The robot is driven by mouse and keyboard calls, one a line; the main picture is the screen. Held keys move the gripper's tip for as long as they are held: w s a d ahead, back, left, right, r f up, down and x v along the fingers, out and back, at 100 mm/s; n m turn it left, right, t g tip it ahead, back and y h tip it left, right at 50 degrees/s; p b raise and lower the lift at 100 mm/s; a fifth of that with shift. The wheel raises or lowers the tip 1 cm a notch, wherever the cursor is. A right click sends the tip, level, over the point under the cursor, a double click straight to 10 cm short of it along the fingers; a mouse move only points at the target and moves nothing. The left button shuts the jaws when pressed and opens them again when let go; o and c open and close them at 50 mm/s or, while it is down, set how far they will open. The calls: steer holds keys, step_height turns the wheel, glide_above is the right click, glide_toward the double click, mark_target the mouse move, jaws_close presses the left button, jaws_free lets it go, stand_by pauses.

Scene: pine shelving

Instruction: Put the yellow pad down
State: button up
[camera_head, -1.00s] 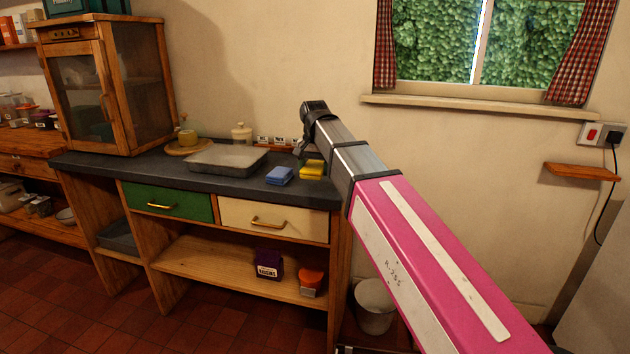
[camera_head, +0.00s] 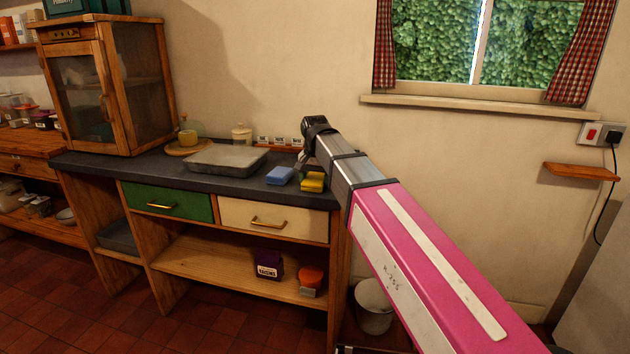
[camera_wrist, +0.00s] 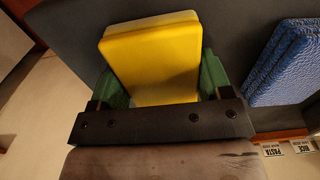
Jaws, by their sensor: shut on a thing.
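The yellow pad (camera_head: 313,182) is at the right end of the dark counter in the head view, near its front edge. In the wrist view the yellow pad (camera_wrist: 152,62) sits between the green fingers of my gripper (camera_wrist: 160,82), which is shut on it. My gripper (camera_head: 303,162) is partly hidden by my own arm in the head view. I cannot tell whether the pad touches the counter.
A blue pad (camera_head: 280,176) lies just left of the yellow pad; it also shows in the wrist view (camera_wrist: 290,62). A grey tray (camera_head: 225,158) stands further left on the counter (camera_head: 110,166). Small labelled holders (camera_head: 278,141) line the back.

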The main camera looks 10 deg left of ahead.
mark_target(315, 179)
steer(key=o, duration=1)
steer(key=shift+s+f, duration=0.1)
steer(key=shift+f, duration=0.2)
steer(key=shift+c, duration=0.2)
steer(key=shift+d, duration=0.1)
steer(key=shift+s+f, duration=0.1)
steer(key=shift+s+d, duration=0.1)
steer(key=shift+d, duration=0.1)
steer(key=shift+c, duration=0.4)
steer(key=shift+o, duration=0.4)
steer(key=shift+r, duration=0.5)
step_height(315, 179, up, 12)
steer(key=shift+w+a, duration=0.3)
